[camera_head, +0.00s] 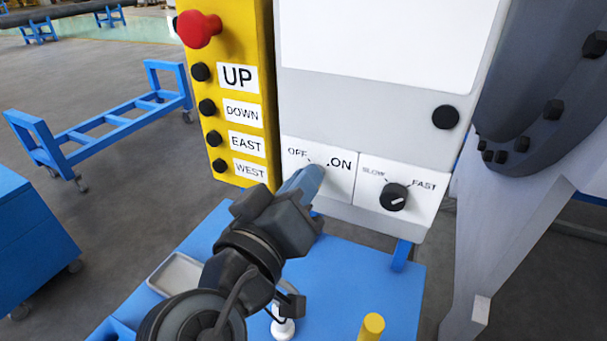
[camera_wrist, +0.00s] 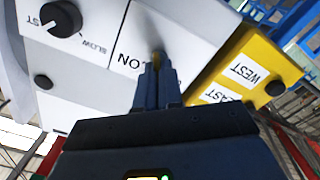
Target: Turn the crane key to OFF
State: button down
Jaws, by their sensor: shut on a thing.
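The key switch plate (camera_head: 338,187) is a white panel marked OFF on the left and ON on the right, low on the grey control box. My gripper (camera_head: 314,171) reaches up to it from the lower left, its fingers shut on the key. In the head view the fingers hide the key. In the wrist view a small yellowish bit of the key (camera_wrist: 158,54) shows at the tips of my gripper (camera_wrist: 156,70). The ON label is readable beside the fingers there. I cannot tell which label the key points to.
A black SLOW/FAST knob (camera_head: 394,197) sits just right of the key plate. A yellow pendant (camera_head: 238,120) with several black buttons and a red mushroom button (camera_head: 198,29) stands to the left. A blue cart top (camera_head: 370,290) with a yellow peg (camera_head: 371,327) lies below my arm.

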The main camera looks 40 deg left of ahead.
jog(key=shift+n, duration=0.5)
jog(key=c, duration=1.3)
grip_release()
jog(key=shift+s, duration=0.1)
jog(key=shift+b+v, duration=0.6)
jog(key=shift+v, duration=3.2)
